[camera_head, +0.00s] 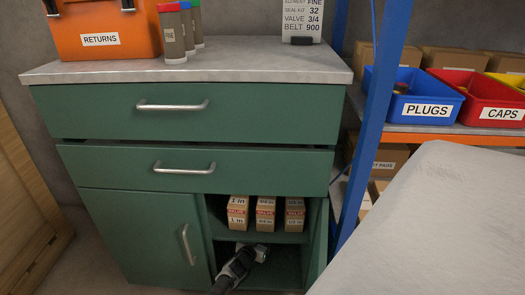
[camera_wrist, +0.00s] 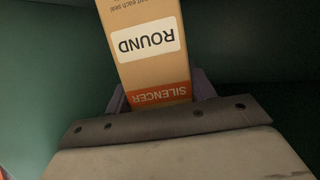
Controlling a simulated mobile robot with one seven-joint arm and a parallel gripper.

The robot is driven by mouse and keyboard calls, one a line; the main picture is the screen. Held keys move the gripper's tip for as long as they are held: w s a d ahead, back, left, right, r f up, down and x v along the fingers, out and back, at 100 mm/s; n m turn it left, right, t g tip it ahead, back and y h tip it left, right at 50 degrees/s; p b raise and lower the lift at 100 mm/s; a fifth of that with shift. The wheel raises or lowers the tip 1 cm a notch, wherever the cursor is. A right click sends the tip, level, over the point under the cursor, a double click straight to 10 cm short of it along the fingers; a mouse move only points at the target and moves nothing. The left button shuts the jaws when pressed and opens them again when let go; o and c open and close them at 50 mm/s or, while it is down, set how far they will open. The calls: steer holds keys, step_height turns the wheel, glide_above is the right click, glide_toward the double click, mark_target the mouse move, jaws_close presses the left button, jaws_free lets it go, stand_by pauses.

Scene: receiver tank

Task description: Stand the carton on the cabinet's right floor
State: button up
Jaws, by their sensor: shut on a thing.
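The carton (camera_wrist: 146,50) is a tan box with an orange band reading SILENCER and a white label reading ROUND, upside down in the wrist view. My gripper (camera_wrist: 160,92) is shut on it, with a finger on each side. In the head view my gripper (camera_head: 252,252) reaches into the lower right compartment of the green cabinet (camera_head: 200,110). The carton cannot be made out there. The cabinet's right floor (camera_head: 283,281) is dark and partly hidden by my arm. Whether the carton touches the floor cannot be told.
Several small valve cartons (camera_head: 265,213) stand on the shelf just above my gripper. The left cabinet door (camera_head: 140,238) is shut. A blue rack post (camera_head: 372,120) rises right of the cabinet. An orange RETURNS box (camera_head: 105,28) and bottles (camera_head: 173,32) stand on top.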

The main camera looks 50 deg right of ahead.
steer(key=shift+b+x, duration=0.4)
steer(key=shift+x, duration=0.6)
steer(key=shift+f+b, duration=0.9)
steer(key=shift+f, duration=0.45)
steer(key=shift+f+b, duration=0.3)
steer(key=o, duration=1.2)
steer(key=shift+c, duration=0.2)
steer(key=shift+r, duration=0.1)
